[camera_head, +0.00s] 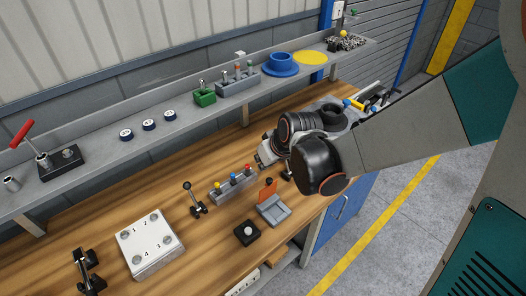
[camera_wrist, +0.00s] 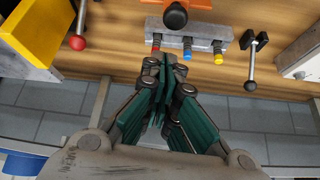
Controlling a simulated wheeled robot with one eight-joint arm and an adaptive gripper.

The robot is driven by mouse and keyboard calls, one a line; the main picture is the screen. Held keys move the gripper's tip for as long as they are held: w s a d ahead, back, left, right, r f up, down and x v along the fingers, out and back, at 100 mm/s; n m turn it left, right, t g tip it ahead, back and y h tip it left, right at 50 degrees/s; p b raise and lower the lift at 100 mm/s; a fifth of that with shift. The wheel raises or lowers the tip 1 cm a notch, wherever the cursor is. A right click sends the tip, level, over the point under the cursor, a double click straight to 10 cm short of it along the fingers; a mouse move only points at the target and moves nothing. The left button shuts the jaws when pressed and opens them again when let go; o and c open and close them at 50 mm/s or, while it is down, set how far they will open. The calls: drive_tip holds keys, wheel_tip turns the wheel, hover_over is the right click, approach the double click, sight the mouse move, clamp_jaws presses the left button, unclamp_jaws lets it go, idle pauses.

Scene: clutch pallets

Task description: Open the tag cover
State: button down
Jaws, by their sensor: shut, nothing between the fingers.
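The likely tag cover is an orange flap (camera_head: 266,192) with a dark round knob, standing roughly upright on a small grey base (camera_head: 274,211) on the bench. In the wrist view the orange flap (camera_wrist: 196,3) shows at the top edge, seen nearly edge-on, with its knob in front. My gripper (camera_wrist: 165,62) is shut and empty. Its fingertips appear in front of the button block, apart from the orange flap. In the head view my arm's wrist hides most of the gripper.
A grey block with red, blue and yellow buttons (camera_head: 231,188) lies behind the flap. A black knob block (camera_head: 246,233), a black lever (camera_head: 195,198) and a white numbered box (camera_head: 148,246) stand to the left. A raised grey shelf (camera_head: 100,142) runs along the back.

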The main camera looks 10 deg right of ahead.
drive_tip(key=p+v, duration=0.3)
drive_tip(key=v, duration=0.6)
drive_tip(key=s+d+f+m+t+h+b, duration=0.1)
drive_tip(key=s+d+m+b, duration=0.4)
drive_tip(key=s+d+b, duration=0.6)
drive_tip(key=s+f+h, duration=0.1)
drive_tip(key=s+h, duration=0.1)
drive_tip(key=shift+s+f+t, duration=0.3)
drive_tip(key=shift+s+f, duration=0.05)
